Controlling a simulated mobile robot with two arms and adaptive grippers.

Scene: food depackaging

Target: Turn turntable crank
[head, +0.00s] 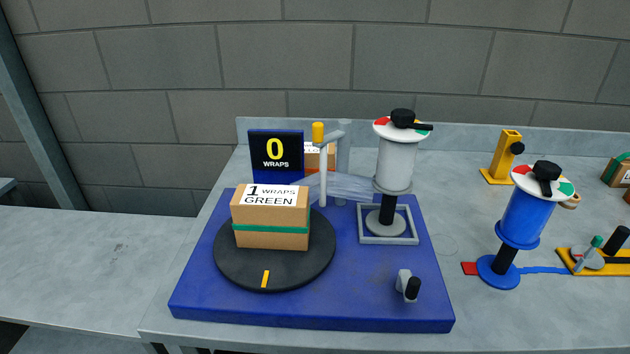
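A small grey crank (404,278) with a black handle (412,289) sits at the front right of a blue base (330,305). The round black turntable (275,278) with a yellow mark is on the left of the base. A cardboard box (270,217) with a green band and a label reading "1 WRAPS GREEN" stands on it. A blue display (276,157) behind reads "0 WRAPS". A grey film roll (396,165) stands upright on the base, and clear film (350,187) stretches from it towards the box. Neither of my grippers is in view.
A yellow-knobbed grey post (319,133) and another box (313,157) stand behind the turntable. On the right are a blue roll (526,215), a yellow stand (502,157) and a yellow lever fixture (600,261). The bench left of the base is clear.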

